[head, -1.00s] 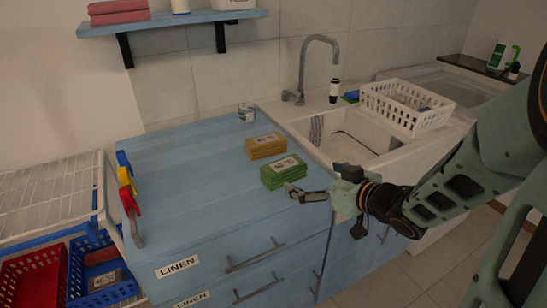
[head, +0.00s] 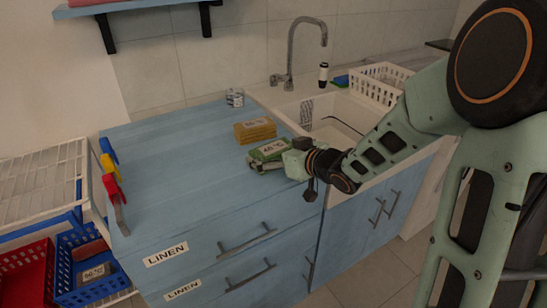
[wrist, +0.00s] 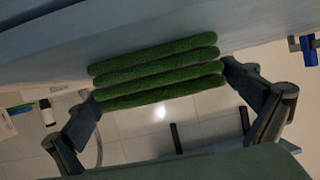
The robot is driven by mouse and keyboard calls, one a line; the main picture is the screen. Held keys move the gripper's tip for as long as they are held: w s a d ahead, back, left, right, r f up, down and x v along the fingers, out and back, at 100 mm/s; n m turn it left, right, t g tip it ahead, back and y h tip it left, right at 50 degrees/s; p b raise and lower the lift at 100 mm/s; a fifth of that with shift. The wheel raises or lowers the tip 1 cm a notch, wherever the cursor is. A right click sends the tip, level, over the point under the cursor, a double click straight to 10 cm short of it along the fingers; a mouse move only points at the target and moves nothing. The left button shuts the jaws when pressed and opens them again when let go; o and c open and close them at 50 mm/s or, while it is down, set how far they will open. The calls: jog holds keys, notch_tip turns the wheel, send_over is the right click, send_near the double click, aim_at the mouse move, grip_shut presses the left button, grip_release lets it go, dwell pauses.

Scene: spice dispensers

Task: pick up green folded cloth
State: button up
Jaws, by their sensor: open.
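The green folded cloth (head: 268,149) lies on the blue counter near its front edge, with a pale label on top. In the wrist view the green cloth (wrist: 158,68) shows as several stacked layers between the two fingers. My gripper (head: 262,164) is at the front side of the cloth, reaching in from the right. In the wrist view my gripper (wrist: 161,86) is open, with one finger near each end of the cloth. I cannot tell whether the fingers touch it. The gripper hides part of the cloth's right side in the head view.
A yellow folded cloth (head: 254,130) lies just behind the green one. A can (head: 235,97) stands farther back. The sink (head: 335,125) with a white basket (head: 378,84) is at the right. The counter's left half is clear.

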jog(key=c, duration=1)
jog(key=shift+r, duration=0.2)
